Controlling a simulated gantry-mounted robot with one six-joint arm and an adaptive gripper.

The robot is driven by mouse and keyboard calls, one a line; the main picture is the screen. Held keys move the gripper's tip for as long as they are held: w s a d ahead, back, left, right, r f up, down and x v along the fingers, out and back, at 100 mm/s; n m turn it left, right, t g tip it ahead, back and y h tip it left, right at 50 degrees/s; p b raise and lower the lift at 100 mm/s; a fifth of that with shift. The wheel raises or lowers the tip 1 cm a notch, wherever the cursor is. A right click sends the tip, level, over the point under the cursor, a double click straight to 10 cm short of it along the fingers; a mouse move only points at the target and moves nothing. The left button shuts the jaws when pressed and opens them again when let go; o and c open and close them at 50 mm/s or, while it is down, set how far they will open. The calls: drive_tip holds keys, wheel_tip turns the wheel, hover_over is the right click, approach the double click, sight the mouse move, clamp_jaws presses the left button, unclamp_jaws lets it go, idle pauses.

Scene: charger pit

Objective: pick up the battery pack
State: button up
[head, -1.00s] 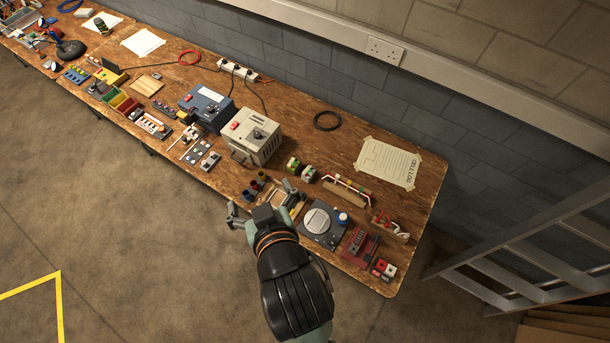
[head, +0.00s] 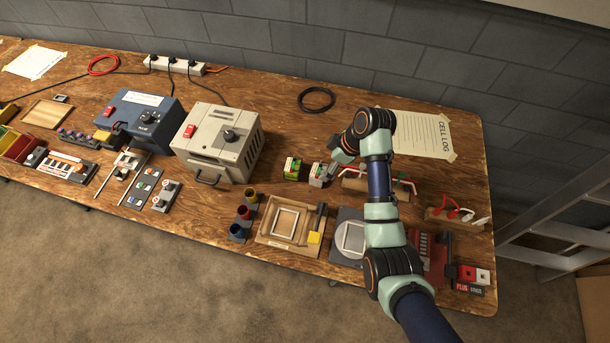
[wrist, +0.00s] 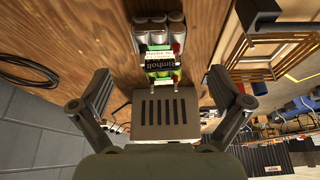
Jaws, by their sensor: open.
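Two small multi-cell packs stand side by side on the bench. One is green with a pale label (head: 292,169); the other has grey-white cells and some green (head: 318,174). I cannot tell from the frames which one the task means by battery pack. In the wrist view, the grey cells with a red spot (wrist: 160,32) and bright green cells with a printed label (wrist: 162,72) lie ahead between my fingers. My gripper (head: 338,163) is open, close by the grey-white pack in the head view; contact cannot be made out. It also shows in the wrist view (wrist: 160,78), its fingers wide apart.
A wooden rack with red and white handles (head: 372,184) stands right of the packs, partly behind my arm. A beige box (head: 218,142) is on their left, a black cable coil (head: 316,99) behind. A wooden tray (head: 268,238) lies in front. Bare bench surrounds the coil.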

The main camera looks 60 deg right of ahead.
sight(319, 171)
drive_tip(key=shift+b+x, duration=0.4)
drive_tip(key=shift+x, duration=0.6)
drive_tip(key=b+x, duration=0.2)
drive_tip(key=x, duration=0.3)
drive_tip(key=shift+f+b, duration=0.3)
drive_tip(key=shift+f, duration=0.05)
drive_tip(key=c, duration=1.6)
drive_tip(key=shift+o, duration=0.2)
drive_tip(key=shift+r, duration=0.15)
wheel_tip(319, 171, up, 20)
drive_tip(key=p, duration=0.7)
